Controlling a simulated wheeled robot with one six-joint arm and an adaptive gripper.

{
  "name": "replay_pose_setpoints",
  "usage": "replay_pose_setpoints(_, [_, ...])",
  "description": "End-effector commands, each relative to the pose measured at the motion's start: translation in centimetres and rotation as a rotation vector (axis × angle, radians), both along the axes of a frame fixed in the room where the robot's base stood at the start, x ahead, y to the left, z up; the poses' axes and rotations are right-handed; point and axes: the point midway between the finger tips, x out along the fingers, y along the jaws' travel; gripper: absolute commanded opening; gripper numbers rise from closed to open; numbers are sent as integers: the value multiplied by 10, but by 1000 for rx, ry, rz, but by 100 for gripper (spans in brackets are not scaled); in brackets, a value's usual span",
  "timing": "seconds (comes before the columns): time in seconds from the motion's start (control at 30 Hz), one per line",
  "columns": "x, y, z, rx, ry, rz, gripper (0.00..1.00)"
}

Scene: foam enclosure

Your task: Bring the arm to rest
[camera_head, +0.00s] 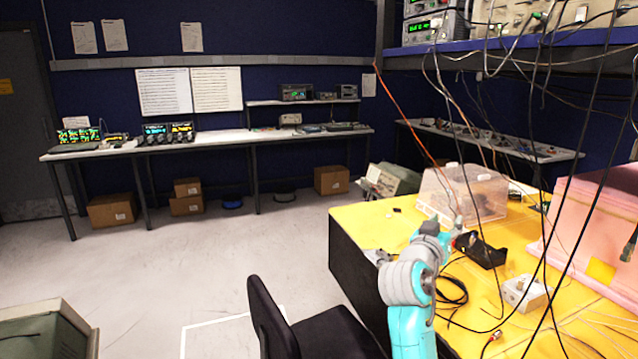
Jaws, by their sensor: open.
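My arm (408,285), teal with grey joint covers, rises from the bottom edge right of centre. It stands in front of the near left part of the yellow-topped bench (370,225). Its upper end is a grey joint beside a black open-topped holder on the bench.
On the bench are a clear plastic box (478,190), the black holder (484,250), a white small box (524,293) and pink foam (590,215). Loose cables hang over the right side. A black chair (300,325) stands left of the arm.

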Motion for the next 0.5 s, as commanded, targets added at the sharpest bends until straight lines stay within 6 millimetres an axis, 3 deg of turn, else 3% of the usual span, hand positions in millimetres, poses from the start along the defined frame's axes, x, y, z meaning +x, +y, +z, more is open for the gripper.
replay_pose_setpoints(0.03, [-6,3,-28,-8,23,26,46])
replay_pose_setpoints(0.1, [-14,7,-58,-19,46,62,46])
replay_pose_setpoints(0.27, [-39,18,-124,-36,95,145,46])
replay_pose_setpoints(0.5, [-91,34,-212,-45,156,262,46])
